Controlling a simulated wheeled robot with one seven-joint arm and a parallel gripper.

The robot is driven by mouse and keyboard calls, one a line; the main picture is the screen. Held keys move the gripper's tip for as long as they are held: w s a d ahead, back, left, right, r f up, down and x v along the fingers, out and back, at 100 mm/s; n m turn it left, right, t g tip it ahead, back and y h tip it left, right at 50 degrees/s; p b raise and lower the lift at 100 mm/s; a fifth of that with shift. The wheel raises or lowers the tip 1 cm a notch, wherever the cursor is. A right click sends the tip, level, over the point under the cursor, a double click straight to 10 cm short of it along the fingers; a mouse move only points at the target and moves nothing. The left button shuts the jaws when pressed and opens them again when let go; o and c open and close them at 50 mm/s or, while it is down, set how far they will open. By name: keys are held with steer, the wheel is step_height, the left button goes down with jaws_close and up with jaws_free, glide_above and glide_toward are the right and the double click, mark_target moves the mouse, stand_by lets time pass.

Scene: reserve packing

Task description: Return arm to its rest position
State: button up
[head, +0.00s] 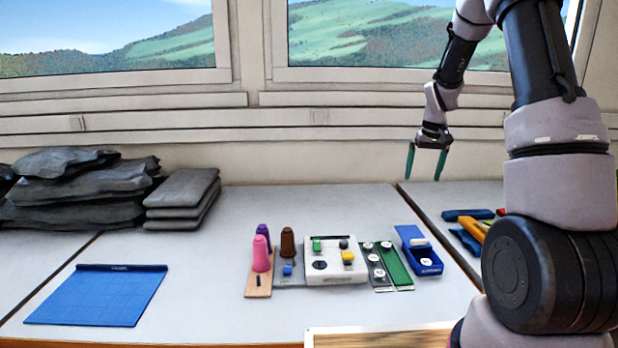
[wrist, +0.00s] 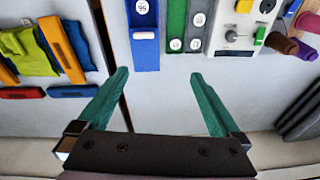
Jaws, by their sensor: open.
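My gripper (head: 427,160) hangs in the air above the back right of the worktable, near the gap to the right-hand table. Its two green fingers are spread apart with nothing between them. My arm rises from the right side of the head view and bends down to the gripper.
A white box (head: 320,268) with knobs, thread cones (head: 261,254), green and grey strips (head: 394,265) and a blue bin (head: 424,262) stand mid-table. A blue mat (head: 97,295) lies left. Dark bags (head: 75,187) are stacked behind. Colourful items (head: 473,230) lie right.

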steer(key=s+a+r+m+t, duration=0.1)
steer(key=s+a+r, duration=0.2)
steer(key=s+r, duration=0.4)
steer(key=s+a+r+m+t, duration=0.15)
steer(key=s+a+r, duration=0.35)
steer(key=r, duration=0.5)
steer(key=s+a+r+t, duration=0.1)
steer(key=s+r, duration=0.1)
steer(key=s, duration=0.7)
steer(key=s+a+r+t+y, duration=0.1)
steer(key=s+a+r+t, duration=0.1)
steer(key=s, duration=0.8)
steer(key=shift+a+r+m+y, duration=0.2)
steer(key=shift+r+m+y, duration=0.15)
steer(key=shift+m, duration=0.1)
